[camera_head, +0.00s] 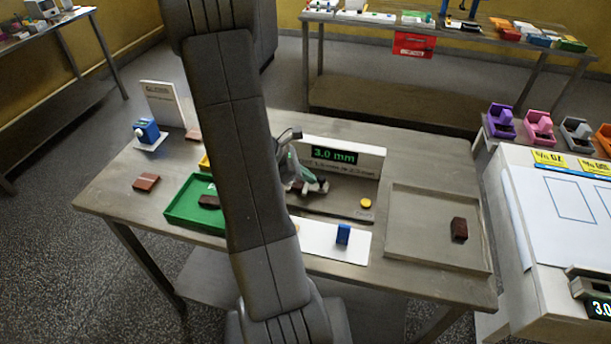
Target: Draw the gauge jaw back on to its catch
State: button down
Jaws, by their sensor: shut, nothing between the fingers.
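The gauge (368,164) stands near the back of the steel table, its green display reading 3.0 mm. A flat dark bed lies in front of the display, with a round yellow piece (366,203) at its right end. My gripper (312,187) appears just right of my arm link, over the left part of this bed, small and partly hidden. It is shut with nothing held. The gauge jaw and its catch cannot be told apart from the gripper here, and I cannot tell whether they touch.
A green tray (180,212) with a dark brown block lies left of my arm. A grey tray (415,255) with a brown block (459,229) lies right. A blue block (343,234) stands on a white strip in front. My arm hides the table's middle.

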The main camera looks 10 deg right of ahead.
aim_at(324, 192)
jog(key=d, duration=0.1)
jog(key=s+d+b, duration=0.1)
jog(key=d+b, duration=0.1)
jog(key=d, duration=0.1)
jog(key=shift+s+f, duration=0.1)
jog(key=shift+s, duration=0.25)
jog(key=shift+s+d, duration=0.15)
jog(key=shift+d, duration=0.1)
